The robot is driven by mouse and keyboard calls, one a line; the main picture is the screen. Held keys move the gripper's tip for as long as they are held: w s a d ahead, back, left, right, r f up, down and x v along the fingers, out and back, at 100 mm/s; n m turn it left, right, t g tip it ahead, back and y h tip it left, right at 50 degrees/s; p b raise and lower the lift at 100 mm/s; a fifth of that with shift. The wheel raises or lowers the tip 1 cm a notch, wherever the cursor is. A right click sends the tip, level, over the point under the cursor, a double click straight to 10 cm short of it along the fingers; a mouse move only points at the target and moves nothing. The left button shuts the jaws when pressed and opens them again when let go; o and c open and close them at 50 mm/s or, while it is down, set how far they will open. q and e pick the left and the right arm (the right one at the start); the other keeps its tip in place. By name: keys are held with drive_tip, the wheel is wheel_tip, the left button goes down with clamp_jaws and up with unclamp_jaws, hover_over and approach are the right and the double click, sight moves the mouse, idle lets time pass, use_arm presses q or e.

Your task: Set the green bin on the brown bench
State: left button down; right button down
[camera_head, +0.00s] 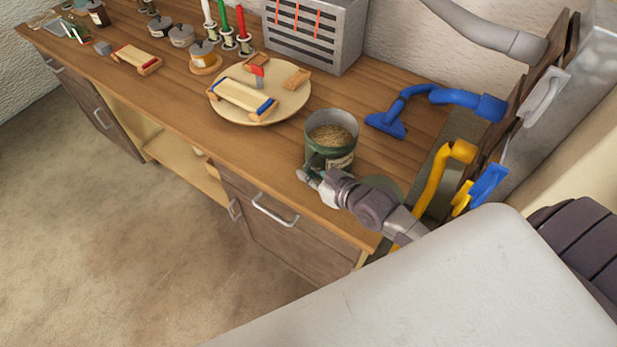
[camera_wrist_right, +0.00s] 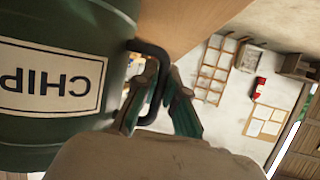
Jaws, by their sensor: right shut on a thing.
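The green bin (camera_head: 318,158) is at the front right part of the brown bench (camera_head: 185,125), upright and filled with tan, grainy material. I cannot tell whether its base touches the bench top. My right gripper (camera_head: 312,176) is at the bin's near side. In the right wrist view, the bin (camera_wrist_right: 115,30) fills the left side, with a white label reading "CHIP". There my right gripper (camera_wrist_right: 160,98) is shut on the bin's dark handle (camera_wrist_right: 152,60). My left gripper is not in view.
A round wooden board (camera_head: 292,107) with small wooden pieces lies left of the bin. A blue hose (camera_head: 420,92) lies to the right. A slotted grey box (camera_head: 345,30) stands behind. Yellow and blue tubes (camera_head: 440,175) hang near the bench's right end. Jars and candles stand farther left.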

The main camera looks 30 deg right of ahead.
drive_tip(key=c, duration=1.7)
unclamp_jaws()
drive_tip(key=o, duration=0.4)
drive_tip(key=shift+o, duration=0.2)
drive_tip(key=shift+s+r, duration=0.1)
drive_tip(key=b+v, duration=0.1)
drive_tip(key=v, duration=1.1)
